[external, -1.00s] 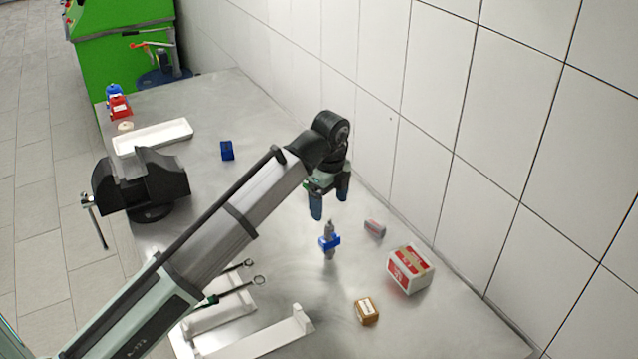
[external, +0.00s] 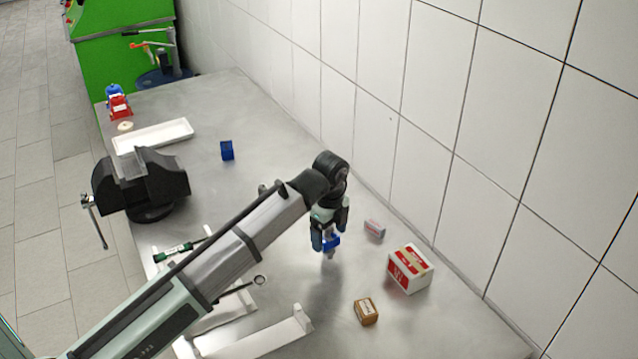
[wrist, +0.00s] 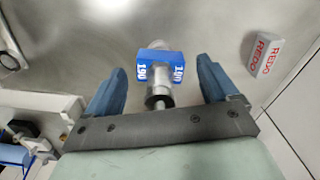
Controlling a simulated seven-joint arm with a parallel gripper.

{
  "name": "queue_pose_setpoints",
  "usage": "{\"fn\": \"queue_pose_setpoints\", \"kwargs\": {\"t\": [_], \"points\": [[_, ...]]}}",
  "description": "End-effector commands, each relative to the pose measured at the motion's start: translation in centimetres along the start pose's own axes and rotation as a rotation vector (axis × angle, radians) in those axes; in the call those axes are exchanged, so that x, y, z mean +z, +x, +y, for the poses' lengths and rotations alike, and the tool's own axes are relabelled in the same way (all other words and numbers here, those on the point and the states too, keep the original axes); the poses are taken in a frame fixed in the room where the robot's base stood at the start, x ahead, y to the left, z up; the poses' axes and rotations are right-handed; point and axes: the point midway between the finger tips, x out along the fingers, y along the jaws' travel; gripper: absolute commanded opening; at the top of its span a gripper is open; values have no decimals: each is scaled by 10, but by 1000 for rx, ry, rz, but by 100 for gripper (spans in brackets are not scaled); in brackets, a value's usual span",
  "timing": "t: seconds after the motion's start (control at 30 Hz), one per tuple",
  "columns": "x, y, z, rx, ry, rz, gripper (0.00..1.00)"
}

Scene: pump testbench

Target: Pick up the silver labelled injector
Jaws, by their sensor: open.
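The silver injector (external: 331,255) stands on the metal table, with a blue label block (external: 332,241) around its middle. In the wrist view the silver injector (wrist: 158,87) lies between my two fingers, and its blue label (wrist: 160,66) reads 190 on both sides. My gripper (external: 328,238) is lowered over the injector from above. In the wrist view my gripper (wrist: 158,82) is open, with a blue finger on each side and a visible gap to the injector on both sides. The injector's upper part is hidden by my gripper in the external view.
A small grey and red REDO box (external: 374,229) lies close on the right, also seen in the wrist view (wrist: 266,54). A white and red carton (external: 410,268) and a brown box (external: 366,311) are nearer. A black vise (external: 140,184) stands left. The tiled wall borders the table's right.

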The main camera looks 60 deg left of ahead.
Motion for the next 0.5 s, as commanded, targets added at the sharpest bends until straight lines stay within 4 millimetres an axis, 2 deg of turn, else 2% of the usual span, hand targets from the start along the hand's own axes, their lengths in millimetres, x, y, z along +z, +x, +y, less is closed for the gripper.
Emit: {"fn": "queue_pose_setpoints", "kwargs": {"t": [0.27, 0.5], "points": [[0, 4, 0, -1, 0, 0, 86], [0, 4, 0, -1, 0, 0, 63]]}}
